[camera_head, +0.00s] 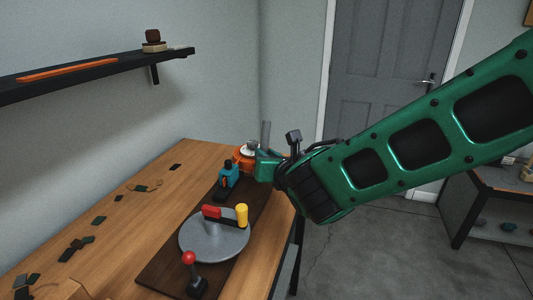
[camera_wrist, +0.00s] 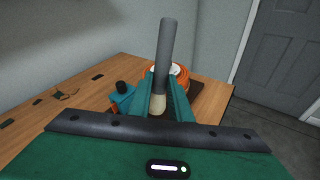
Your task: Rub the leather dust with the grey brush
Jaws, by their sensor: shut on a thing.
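My gripper (camera_wrist: 165,98) is shut on the grey brush (camera_wrist: 166,50), which stands nearly upright between the teal fingers. Its grey shaft points up and a cream end shows low between the fingers. In the head view the brush (camera_head: 265,134) rises above my gripper (camera_head: 262,165) at the table's far right end. Small dark green and brown leather bits (camera_head: 76,243) lie scattered on the left of the wooden table. A thin brownish patch among them (camera_head: 140,188) may be the leather dust; I cannot tell for sure. It also shows at left in the wrist view (camera_wrist: 66,94).
An orange round thing with a white top (camera_head: 243,158) and a teal tool (camera_head: 227,176) stand close to my gripper. A grey disc (camera_head: 215,240) with red and yellow parts and a red-knobbed lever (camera_head: 194,275) are nearer. A dark shelf (camera_head: 100,75) hangs above the table's left.

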